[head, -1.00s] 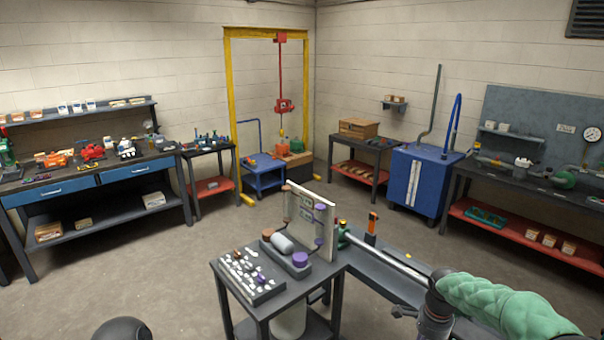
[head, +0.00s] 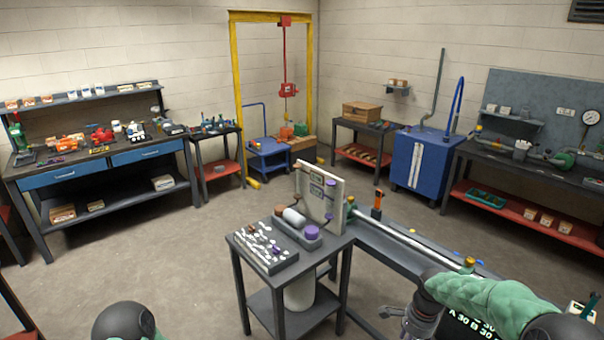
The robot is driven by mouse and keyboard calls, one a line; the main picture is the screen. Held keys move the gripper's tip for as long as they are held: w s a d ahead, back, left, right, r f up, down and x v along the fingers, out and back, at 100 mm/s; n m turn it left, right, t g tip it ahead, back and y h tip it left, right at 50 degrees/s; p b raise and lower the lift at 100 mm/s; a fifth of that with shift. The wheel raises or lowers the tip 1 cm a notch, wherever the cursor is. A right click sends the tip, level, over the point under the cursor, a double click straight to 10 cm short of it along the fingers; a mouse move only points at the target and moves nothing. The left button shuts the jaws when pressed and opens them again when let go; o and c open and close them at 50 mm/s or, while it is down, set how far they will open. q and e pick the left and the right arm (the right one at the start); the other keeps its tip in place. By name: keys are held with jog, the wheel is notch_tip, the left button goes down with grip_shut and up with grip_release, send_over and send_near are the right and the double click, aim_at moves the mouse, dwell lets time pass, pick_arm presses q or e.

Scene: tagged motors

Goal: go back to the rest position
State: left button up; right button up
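My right arm comes in at the lower right, with a green padded forearm. My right gripper (head: 415,318) shows at its left end, small and partly cut off by the lower edge; I cannot tell whether it is open or shut. No held thing shows at it. A rounded dark part of my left arm shows at the bottom left, but my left gripper is out of view.
A small dark table (head: 290,262) with a tray of small parts (head: 262,250) and an upright panel (head: 315,198) stands in front. A low bench (head: 385,255) with a metal rod (head: 410,243) runs right beside my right arm. The floor (head: 150,240) at left is clear.

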jog(key=s+a+f+n+y, duration=0.2)
jog(key=s+a+f+n, duration=0.25)
jog(key=a+f, duration=0.45)
jog(key=s+a+f+n+y, duration=0.1)
jog(key=s+a+f+n, duration=0.3)
jog(key=s+a+f, duration=0.45)
jog(key=s+a+f+n, duration=0.3)
jog(key=s+f+n, duration=0.15)
jog(key=s, duration=0.65)
notch_tip(320, 180, down, 11)
jog(key=b, duration=1)
jog(key=shift+s+d, duration=0.2)
jog(key=shift+s, duration=0.05)
jog(key=shift+r, duration=0.1)
